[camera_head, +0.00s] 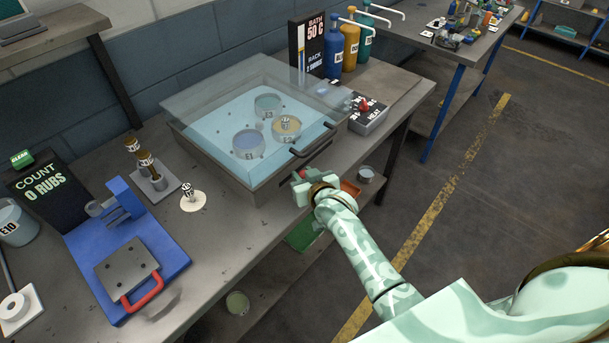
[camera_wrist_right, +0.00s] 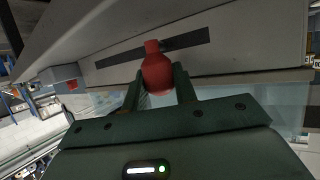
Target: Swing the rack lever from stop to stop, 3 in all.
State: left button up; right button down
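The rack lever's red knob (camera_wrist_right: 157,68) stands out from a long dark slot (camera_wrist_right: 112,57) in the bath's front wall in the right wrist view. It lies near the middle of the slot's length. My right gripper (camera_wrist_right: 160,90) has one finger on each side of the knob, and both appear to touch it. In the head view my right gripper (camera_head: 308,188) is at the front wall of the water bath (camera_head: 262,190), below its dark handle. The knob is mostly hidden there. My left gripper is not in view.
The bath holds several cups under a clear lid (camera_head: 235,90). A grey box with a red knob (camera_head: 368,115) stands right of it. A blue fixture with a red handle (camera_head: 143,292) and a count board (camera_head: 45,190) are left. The floor at right is open.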

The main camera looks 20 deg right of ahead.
jog(key=c, duration=1.4)
grip_release()
jog(key=p+v, duration=0.3)
jog(key=v, duration=1.3)
jog(key=shift+s, duration=0.2)
